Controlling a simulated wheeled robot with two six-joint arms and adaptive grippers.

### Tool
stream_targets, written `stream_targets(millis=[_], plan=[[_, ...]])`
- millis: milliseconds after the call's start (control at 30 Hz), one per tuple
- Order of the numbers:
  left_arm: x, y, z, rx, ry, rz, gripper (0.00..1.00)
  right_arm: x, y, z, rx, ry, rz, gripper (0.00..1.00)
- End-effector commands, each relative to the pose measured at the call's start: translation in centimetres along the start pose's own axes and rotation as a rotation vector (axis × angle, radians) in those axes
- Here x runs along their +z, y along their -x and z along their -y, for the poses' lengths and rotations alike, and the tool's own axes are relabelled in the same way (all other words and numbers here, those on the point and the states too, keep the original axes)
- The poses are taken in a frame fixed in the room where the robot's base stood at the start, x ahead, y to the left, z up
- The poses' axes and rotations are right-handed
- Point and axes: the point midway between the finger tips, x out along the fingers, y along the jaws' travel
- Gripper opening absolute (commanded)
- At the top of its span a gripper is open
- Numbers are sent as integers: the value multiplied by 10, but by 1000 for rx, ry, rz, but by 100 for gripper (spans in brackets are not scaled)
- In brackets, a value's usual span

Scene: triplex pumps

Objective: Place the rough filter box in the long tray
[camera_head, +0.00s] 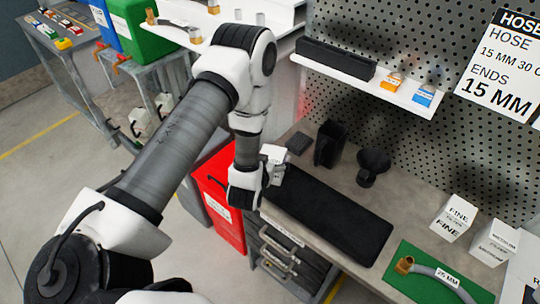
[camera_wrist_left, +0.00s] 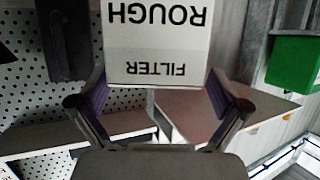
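The rough filter box (camera_wrist_left: 157,45) is white with black lettering, upside down in the left wrist view. My left gripper (camera_wrist_left: 158,100) has its two fingers against the box's sides and is shut on it. In the head view, the left gripper (camera_head: 262,180) hangs over the left end of the long black tray (camera_head: 345,218). Part of the white box (camera_head: 273,155) shows beside it; the gripper hides the rest. The tray lies on the grey workbench and looks empty. I cannot tell the exact gap between box and tray. My right gripper is not in view.
White fine (camera_head: 453,217) and medium (camera_head: 494,242) filter boxes stand at the bench's right. A green mat (camera_head: 425,280) with a hose lies at the front right. A black funnel (camera_head: 372,166) and a black holder (camera_head: 329,143) stand behind the tray. A red bin (camera_head: 219,200) is below left.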

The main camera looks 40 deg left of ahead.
Motion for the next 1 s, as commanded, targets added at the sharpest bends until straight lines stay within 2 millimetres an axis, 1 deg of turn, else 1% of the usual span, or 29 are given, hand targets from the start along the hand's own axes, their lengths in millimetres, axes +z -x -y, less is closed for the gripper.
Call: stream_targets(millis=[233,367,467,567,600,667,700,733,800,933,967,1000], plan=[[0,1,0,0,0,-1,100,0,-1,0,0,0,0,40],[2,12,0,1,0,1,100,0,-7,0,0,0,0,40],[4,32,-1,3,0,1,100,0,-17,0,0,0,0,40],[6,59,-1,2,-2,2,100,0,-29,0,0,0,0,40],[6,71,-1,3,-2,2,100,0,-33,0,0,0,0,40],[-5,92,-1,2,-5,6,100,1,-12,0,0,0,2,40],[-6,103,-1,3,-6,6,100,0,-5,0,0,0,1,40],[-9,107,0,2,-4,4,100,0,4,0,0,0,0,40],[-8,114,0,0,-3,3,100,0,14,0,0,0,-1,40],[-1,120,0,2,-2,11,100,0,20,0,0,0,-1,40],[4,121,-1,3,-3,30,100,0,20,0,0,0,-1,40],[15,121,-1,5,-7,75,100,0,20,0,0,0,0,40]])
